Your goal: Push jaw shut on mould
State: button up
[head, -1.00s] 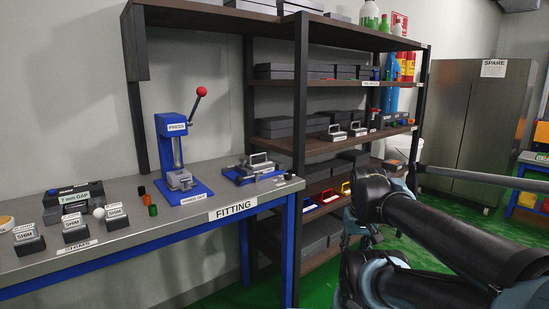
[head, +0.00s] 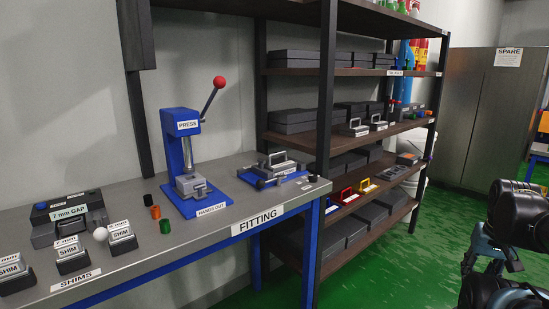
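A low blue-based clamp (head: 247,177) stands on the right end of the grey bench, just right of the press. A grey mould-like block with a raised metal handle (head: 283,165) sits in it. Dark jaw parts and a rod lie along its front. At this size I cannot tell the jaw from the block's edge or see whether a gap is left between them. My arm shows only at the right edge, well away from the bench. My gripper's fingers are not in view.
A blue press (head: 180,150) with a red-knobbed lever stands left of the clamp. Shim blocks (head: 122,238), a gap gauge (head: 60,215) and small coloured cylinders (head: 155,212) occupy the bench's left. A loaded shelf rack (head: 325,130) stands close behind and right.

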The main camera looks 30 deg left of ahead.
aim_at(260, 170)
jog(key=u, duration=0.05)
jog(key=k, duration=0.95)
jog(key=u, duration=0.6)
jog(key=i, duration=1)
jog(key=z, duration=0.05)
